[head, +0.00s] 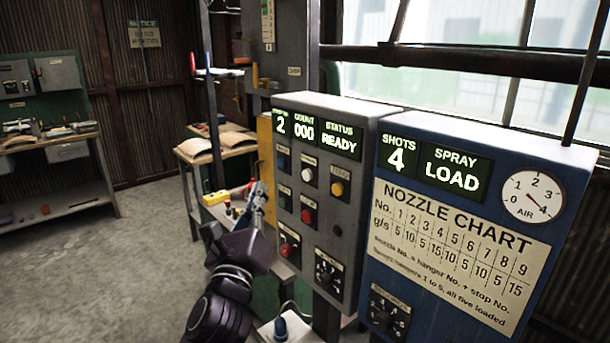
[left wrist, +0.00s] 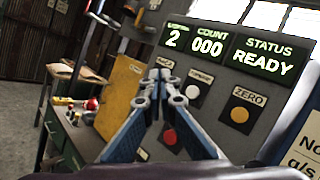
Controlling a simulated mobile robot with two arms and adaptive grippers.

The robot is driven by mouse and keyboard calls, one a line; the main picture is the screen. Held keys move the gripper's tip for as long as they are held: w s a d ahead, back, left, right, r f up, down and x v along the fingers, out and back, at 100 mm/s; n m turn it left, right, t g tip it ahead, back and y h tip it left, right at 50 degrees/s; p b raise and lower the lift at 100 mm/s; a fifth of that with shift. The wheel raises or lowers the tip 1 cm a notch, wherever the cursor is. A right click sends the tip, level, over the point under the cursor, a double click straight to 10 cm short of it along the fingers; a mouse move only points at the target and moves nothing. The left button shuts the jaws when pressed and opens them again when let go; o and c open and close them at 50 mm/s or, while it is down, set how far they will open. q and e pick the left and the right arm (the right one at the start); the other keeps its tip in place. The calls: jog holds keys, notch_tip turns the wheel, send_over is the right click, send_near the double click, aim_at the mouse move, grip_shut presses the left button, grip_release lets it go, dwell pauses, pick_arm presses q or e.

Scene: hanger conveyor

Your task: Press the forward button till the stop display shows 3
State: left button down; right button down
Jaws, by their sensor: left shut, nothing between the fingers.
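The grey control box (head: 355,122) carries a lit stop display (head: 281,122) reading 2, beside COUNT 000 and STATUS READY. The stop display also reads 2 in the left wrist view (left wrist: 174,39). A white button (head: 308,174) sits in the upper row under a small label that looks like FORWARD, though it is hard to read. It also shows in the left wrist view (left wrist: 192,92), just right of my fingertips. My left gripper (head: 262,188) is shut and empty, left of the box's button panel. In the left wrist view its fingers (left wrist: 160,76) hide part of the panel's left side.
A yellow ZERO button (head: 337,189), a red button (head: 306,215) and a dial (head: 327,273) share the panel. The blue spray box (head: 482,170) stands at right, showing SHOTS 4 and SPRAY LOAD. A workbench (head: 55,140) stands far left; the floor between is clear.

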aim_at(306, 175)
pick_arm(q)
jog(key=w+d+b, duration=0.4)
jog(key=w+d, duration=0.1)
jog(key=d, duration=0.2)
dwell(0.4)
jog(key=shift+w+d, duration=0.2)
dwell(1.2)
jog(key=shift+w+d, duration=0.15)
jog(key=shift+d, duration=0.1)
